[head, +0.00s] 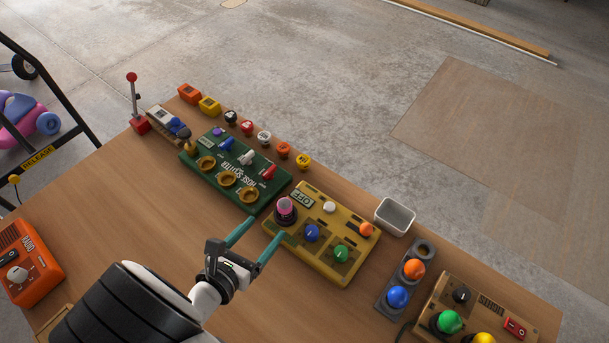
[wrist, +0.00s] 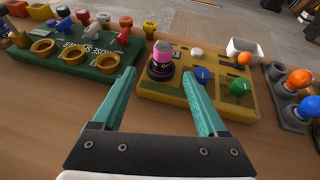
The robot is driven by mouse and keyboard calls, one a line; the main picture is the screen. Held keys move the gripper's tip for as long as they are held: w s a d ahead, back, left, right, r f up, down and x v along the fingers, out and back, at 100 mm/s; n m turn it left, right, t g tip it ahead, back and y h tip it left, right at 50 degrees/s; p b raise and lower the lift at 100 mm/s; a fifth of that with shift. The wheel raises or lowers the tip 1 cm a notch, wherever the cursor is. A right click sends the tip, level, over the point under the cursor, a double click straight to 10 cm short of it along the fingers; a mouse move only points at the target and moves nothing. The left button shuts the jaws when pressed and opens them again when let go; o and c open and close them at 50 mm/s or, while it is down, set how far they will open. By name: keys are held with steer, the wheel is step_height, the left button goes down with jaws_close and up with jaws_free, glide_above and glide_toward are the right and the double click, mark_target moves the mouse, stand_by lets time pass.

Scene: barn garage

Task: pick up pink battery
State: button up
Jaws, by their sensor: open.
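The pink battery (head: 285,205) stands upright in a dark round socket at the left corner of a yellow panel box (head: 330,271). In the wrist view the pink battery (wrist: 162,52) shows a pink top and black lower part, just beyond the fingertips and between their lines. My gripper (head: 262,234) is open and empty, its two teal fingers pointing toward the battery from the near side. In the wrist view my gripper (wrist: 161,80) spans the space in front of the battery, with the fingers apart from it.
The yellow box carries blue (head: 312,233) and green (head: 341,254) knobs. A green panel (head: 232,171) with several gold rings is to the left. A white bin (head: 394,216) is behind. An orange radio (head: 28,262) is far left. Bare wooden table (head: 150,205) lies in front.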

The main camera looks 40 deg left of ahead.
mark_target(290, 201)
steer(key=x, duration=1.2)
steer(key=shift+w+d, duration=0.2)
steer(key=shift+w, duration=0.15)
jaws_close()
